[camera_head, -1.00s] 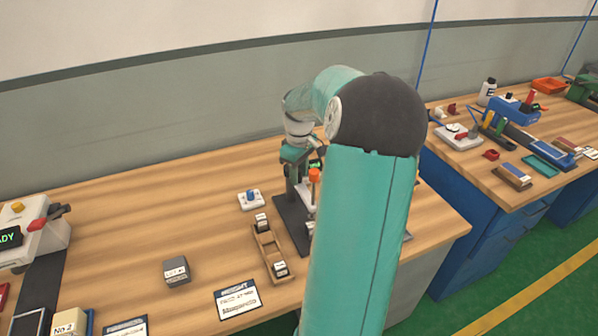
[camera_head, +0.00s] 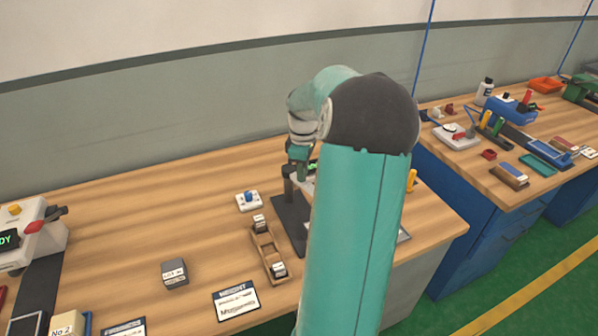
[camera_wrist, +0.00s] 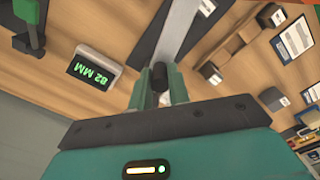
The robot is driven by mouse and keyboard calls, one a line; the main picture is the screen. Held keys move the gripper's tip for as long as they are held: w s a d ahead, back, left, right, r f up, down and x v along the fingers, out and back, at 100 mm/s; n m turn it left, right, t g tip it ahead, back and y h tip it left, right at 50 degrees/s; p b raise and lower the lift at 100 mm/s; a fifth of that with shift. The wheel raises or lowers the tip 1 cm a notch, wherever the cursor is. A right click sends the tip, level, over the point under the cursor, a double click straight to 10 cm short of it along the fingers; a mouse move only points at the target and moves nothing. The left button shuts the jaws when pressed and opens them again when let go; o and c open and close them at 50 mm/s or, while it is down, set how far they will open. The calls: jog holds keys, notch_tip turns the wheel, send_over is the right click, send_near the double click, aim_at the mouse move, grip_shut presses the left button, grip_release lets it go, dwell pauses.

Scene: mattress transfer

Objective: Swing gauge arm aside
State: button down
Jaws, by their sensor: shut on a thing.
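The gauge stands on a dark base plate (camera_head: 289,225) on the bench, partly hidden behind my arm. In the wrist view a pale grey bar (camera_wrist: 180,35), which looks like the gauge arm, runs up from between my fingers over a dark plate. My gripper (camera_wrist: 160,86) is shut on a dark knob (camera_wrist: 159,74) at the near end of this bar. In the head view my gripper (camera_head: 298,168) is at the gauge post, its tips hard to make out. A display (camera_wrist: 93,76) reading 82 MM stands beside the gauge.
A wooden rack (camera_head: 266,250) with small blocks lies left of the gauge. A blue-knobbed box (camera_head: 248,200), a grey block (camera_head: 174,273) and a height card (camera_head: 236,299) are near it. The bench's left middle is clear. A second bench (camera_head: 480,190) stands to the right.

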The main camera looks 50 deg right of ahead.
jog(key=w+d+n, duration=0.1)
jog(key=d+n, duration=0.5)
jog(key=n, duration=0.4)
jog(key=shift+w+n, duration=0.15)
jog(key=shift+n, duration=0.25)
jog(key=c, duration=1.4)
grip_release()
jog(key=shift+w, duration=0.1)
jog(key=shift+o, duration=0.4)
jog(key=shift+r, duration=0.1)
notch_tip(320, 180, up, 14)
